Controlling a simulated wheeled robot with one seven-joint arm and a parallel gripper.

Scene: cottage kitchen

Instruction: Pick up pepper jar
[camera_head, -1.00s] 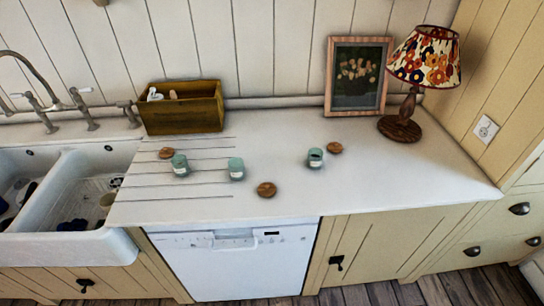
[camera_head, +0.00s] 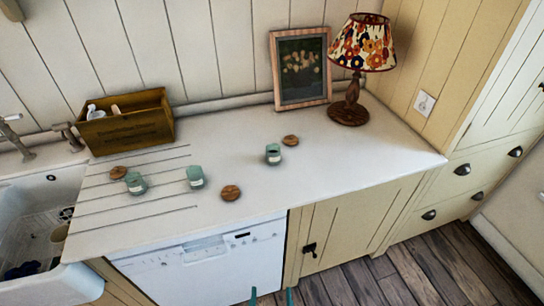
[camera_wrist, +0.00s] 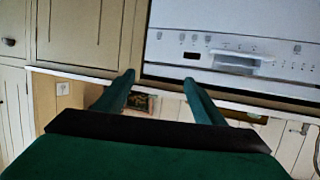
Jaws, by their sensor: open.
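Three small teal jars with pale labels stand upright on the white counter in the head view: a left jar (camera_head: 136,183), a middle jar (camera_head: 195,177) and a right jar (camera_head: 273,154). I cannot read the labels, so I cannot tell which is the pepper jar. Round wooden lids lie apart on the counter: a left lid (camera_head: 118,173), a front lid (camera_head: 230,193) and a back lid (camera_head: 290,140). My gripper (camera_head: 271,298) shows only its teal fingertips at the bottom edge, in front of and below the counter. In the wrist view my gripper (camera_wrist: 158,78) is open and empty.
A wooden box (camera_head: 130,125) stands behind the jars at the left, near the sink (camera_head: 25,225). A framed picture (camera_head: 301,70) and a lamp (camera_head: 350,100) stand at the back. The counter's right part is clear. A dishwasher (camera_head: 205,265) is below the counter.

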